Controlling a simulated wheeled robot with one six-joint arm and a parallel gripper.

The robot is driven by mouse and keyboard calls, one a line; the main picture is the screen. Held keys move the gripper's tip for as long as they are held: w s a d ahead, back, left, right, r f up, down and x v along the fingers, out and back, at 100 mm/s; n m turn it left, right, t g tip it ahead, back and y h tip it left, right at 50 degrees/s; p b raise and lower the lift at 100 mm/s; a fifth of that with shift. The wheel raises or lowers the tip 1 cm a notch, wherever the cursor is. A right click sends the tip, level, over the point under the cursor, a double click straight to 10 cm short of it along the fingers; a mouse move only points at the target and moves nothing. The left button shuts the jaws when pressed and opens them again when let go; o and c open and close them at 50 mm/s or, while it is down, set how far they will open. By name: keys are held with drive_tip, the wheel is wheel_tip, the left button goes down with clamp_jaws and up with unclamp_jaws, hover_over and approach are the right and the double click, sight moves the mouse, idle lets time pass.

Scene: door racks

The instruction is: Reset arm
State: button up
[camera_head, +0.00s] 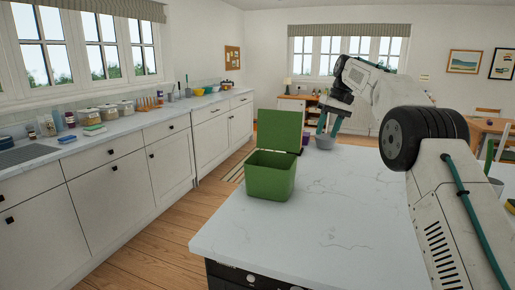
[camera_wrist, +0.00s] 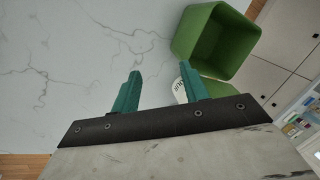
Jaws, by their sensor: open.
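My gripper (camera_head: 328,127) is at the end of my raised arm, above the white marble counter (camera_head: 330,210) in the head view. Its two teal fingers point down. A small white lettered patch (camera_wrist: 182,88) shows beside the right finger.
A small grey bowl (camera_head: 325,142) shows just below my fingers in the head view; whether it touches them I cannot tell. A long cabinet counter (camera_head: 130,124) with jars runs along the left wall, with wooden floor between. The counter's front area is clear.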

drive_tip(key=s+f+m+h, duration=0.1)
drive_tip(key=s+f, duration=0.1)
drive_tip(key=s, duration=1.7)
drive_tip(key=s+d+f+m+t+h, duration=0.1)
drive_tip(key=s+f, duration=0.2)
drive_tip(key=s, duration=1.6)
drive_tip(key=s+d+f+h, duration=0.1)
drive_tip(key=s+f, duration=0.1)
drive_tip(key=s, duration=1.8)
drive_tip(key=shift+d+f+m+t, duration=0.2)
drive_tip(key=shift+m+t, duration=0.1)
drive_tip(key=shift+m, duration=0.1)
drive_tip(key=shift+r, duration=0.1)
drive_tip(key=shift+c, duration=1)
drive_tip(key=shift+a, duration=0.15)
